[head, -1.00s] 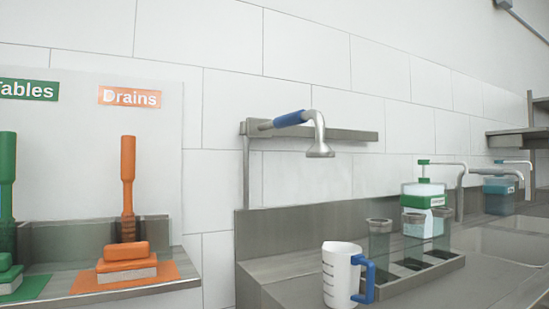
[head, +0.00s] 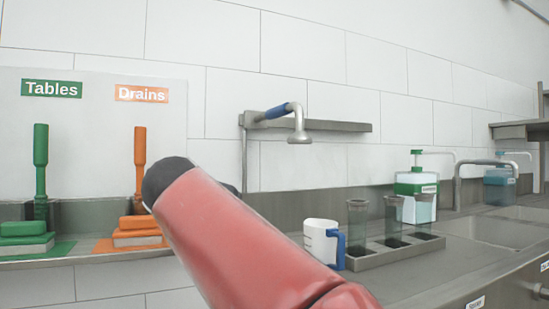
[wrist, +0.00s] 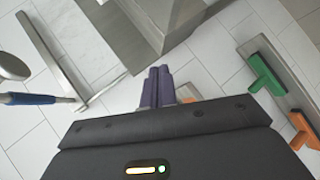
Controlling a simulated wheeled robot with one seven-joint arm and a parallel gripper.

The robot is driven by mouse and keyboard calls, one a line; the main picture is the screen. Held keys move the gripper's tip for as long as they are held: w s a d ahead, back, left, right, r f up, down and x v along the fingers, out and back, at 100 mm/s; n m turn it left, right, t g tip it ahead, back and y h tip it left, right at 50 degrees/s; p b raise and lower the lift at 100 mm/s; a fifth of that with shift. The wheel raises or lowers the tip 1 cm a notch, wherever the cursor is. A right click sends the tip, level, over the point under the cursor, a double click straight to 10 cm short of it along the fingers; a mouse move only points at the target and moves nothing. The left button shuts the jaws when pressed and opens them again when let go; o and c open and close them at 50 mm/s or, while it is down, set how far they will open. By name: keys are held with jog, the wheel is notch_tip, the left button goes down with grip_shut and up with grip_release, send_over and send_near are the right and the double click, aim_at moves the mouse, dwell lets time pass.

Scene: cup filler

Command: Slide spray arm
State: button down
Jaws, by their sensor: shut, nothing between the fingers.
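The spray arm has a blue handle (head: 275,111) and a bent silver pipe ending in a round spray head (head: 299,138). It stands out from a grey wall rail (head: 340,126) above the counter. In the wrist view the spray head (wrist: 12,66) and blue handle (wrist: 30,99) lie at the left edge, with the rail (wrist: 52,58) beside them. My gripper (wrist: 157,72) has purple fingers, close together and empty, apart from the spray arm. The fingers are not visible in the head view, where my red arm link fills the lower middle.
A white jug with a blue handle (head: 320,240) stands beside a tray of clear tubes (head: 357,222). A green-topped soap bottle (head: 416,183) and faucet (head: 457,185) are farther right. Green (head: 41,165) and orange (head: 140,165) brushes stand at left. The wall around the rail is clear.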

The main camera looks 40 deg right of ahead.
notch_tip(320, 180, up, 17)
jog(key=w+d+m+g+h, duration=0.1)
jog(key=w+d+g+h, duration=0.1)
jog(key=h, duration=0.6)
jog(key=s+d+p+x, duration=0.1)
jog(key=s+x, duration=0.1)
jog(key=x, duration=1)
jog(key=shift+s+d+f, duration=0.2)
jog(key=shift+s+f, duration=0.05)
jog(key=shift+s, duration=0.1)
